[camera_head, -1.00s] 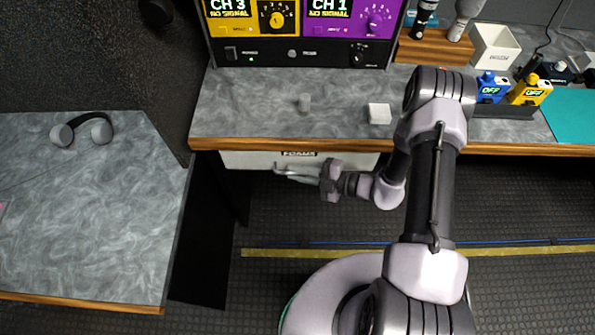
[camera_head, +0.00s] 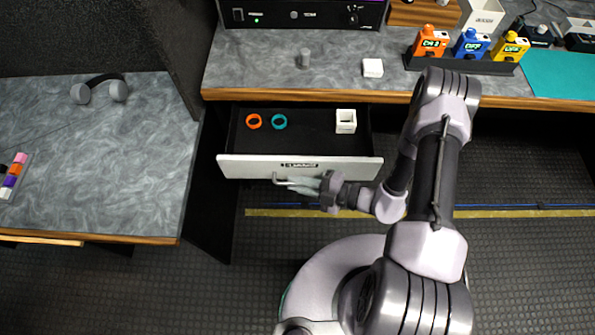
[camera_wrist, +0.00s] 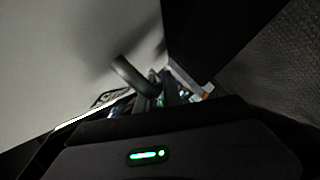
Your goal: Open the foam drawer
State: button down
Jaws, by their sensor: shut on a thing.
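The foam drawer (camera_head: 300,166) hangs under the worktop, pulled well out, with a white front, a dark label and a bar handle (camera_head: 284,180). Its dark interior shows an orange ring (camera_head: 254,121), a teal ring (camera_head: 279,121) and a white square holder (camera_head: 346,121). My gripper (camera_head: 309,186) is at the front of the drawer, shut on the handle. In the wrist view the curved grey handle (camera_wrist: 134,76) runs to my fingertips, which are dark and partly hidden.
A side table with headphones (camera_head: 100,89) stands at left. Floor in front is clear.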

jog(key=s, duration=0.6)
jog(key=shift+s+p, duration=0.3)
jog(key=shift+p, duration=0.15)
jog(key=shift+a, duration=0.1)
jog(key=c, duration=1.8)
grip_release()
jog(key=shift+o, duration=0.2)
jog(key=p+v, duration=0.3)
jog(key=v, duration=1.4)
jog(key=shift+d, duration=0.25)
jog(key=shift+r, duration=0.15)
